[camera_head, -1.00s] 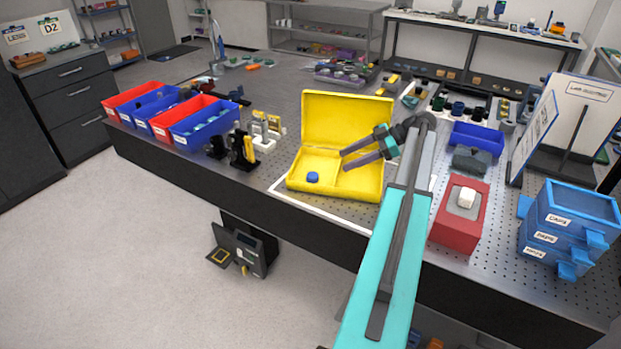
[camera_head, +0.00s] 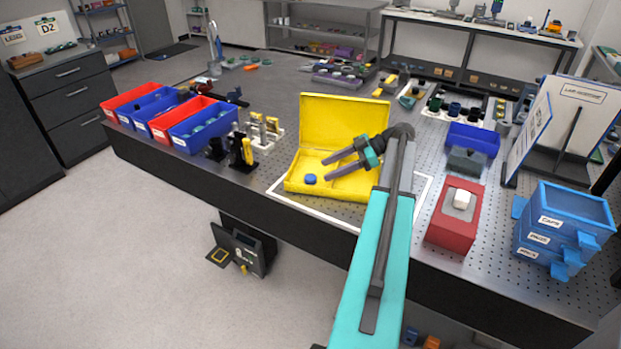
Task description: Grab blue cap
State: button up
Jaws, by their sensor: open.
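The blue cap (camera_head: 310,179) is a small round piece lying in the left part of the open yellow case (camera_head: 345,119). The case lid stands up at the back. My gripper (camera_head: 325,168) is open and empty, with its two dark fingers pointing left over the case. The fingertips are just to the right of the cap and apart from it in the picture. Their exact height above the case floor is hard to tell. The cap is not covered by the gripper.
Black and white holders (camera_head: 243,150) stand left of the case, with red and blue bins (camera_head: 203,125) beyond. A red block with a white piece (camera_head: 455,218) and blue stacked drawers (camera_head: 565,225) stand to the right. The raised lid is close behind my gripper.

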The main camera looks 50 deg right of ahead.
aim_at(311, 177)
jog(key=shift+w+a, duration=0.1)
dwell(0.3)
jog(key=p+x, duration=0.2)
jog(key=x, duration=0.3)
jog(key=shift+a, duration=0.2)
jog(key=shift+w+a+f, duration=0.1)
jog(key=shift+w+f, duration=0.2)
jog(key=shift+f, duration=0.05)
jog(key=shift+s+r, duration=0.1)
jog(key=c, duration=1.1)
